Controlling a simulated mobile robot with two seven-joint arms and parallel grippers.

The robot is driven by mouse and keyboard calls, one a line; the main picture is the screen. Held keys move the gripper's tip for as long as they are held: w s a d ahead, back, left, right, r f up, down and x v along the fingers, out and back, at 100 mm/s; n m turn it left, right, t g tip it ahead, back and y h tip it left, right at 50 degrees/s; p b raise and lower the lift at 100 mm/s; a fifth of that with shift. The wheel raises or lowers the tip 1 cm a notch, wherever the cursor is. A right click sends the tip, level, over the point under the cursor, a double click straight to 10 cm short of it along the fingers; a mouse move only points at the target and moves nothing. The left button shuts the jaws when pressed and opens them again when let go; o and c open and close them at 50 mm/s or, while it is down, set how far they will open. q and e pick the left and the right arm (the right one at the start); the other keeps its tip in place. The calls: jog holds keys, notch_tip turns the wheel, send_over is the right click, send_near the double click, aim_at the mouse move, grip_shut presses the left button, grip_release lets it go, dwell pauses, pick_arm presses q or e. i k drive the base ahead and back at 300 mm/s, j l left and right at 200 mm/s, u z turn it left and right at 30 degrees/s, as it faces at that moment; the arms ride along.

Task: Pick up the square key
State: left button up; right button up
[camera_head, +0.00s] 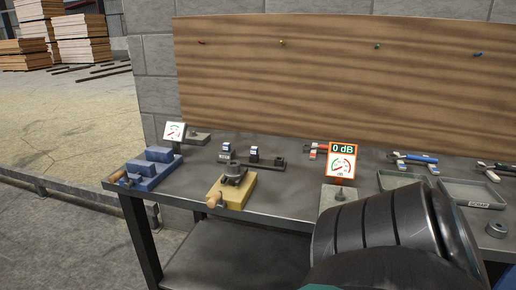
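I cannot single out a square key for certain at this size. A dark rack (251,161) on the bench bears two small dark pieces, a left one (225,150) and a right one (254,154), each with a blue-and-white marking; their shapes are too small to tell. In front of the rack, a yellow block fixture (240,194) with a wooden handle carries a dark metal piece (233,172). Neither gripper shows. A large dark rounded arm link of mine fills the lower right and hides part of the bench front.
The grey bench (285,204) holds a blue vise (152,170) at left, a white dial (174,131), and an orange-framed "0 dB" gauge (342,161). A blue-handled tool (415,158) lies behind a tray (472,204) marked SCRAP. A wooden board (330,80) stands behind.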

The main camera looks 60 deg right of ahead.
aim_at(227, 146)
jog(key=z, duration=1.85)
jog(key=i+j, duration=0.5)
jog(key=i+j+z, duration=0.45)
jog(key=j+z, duration=0.2)
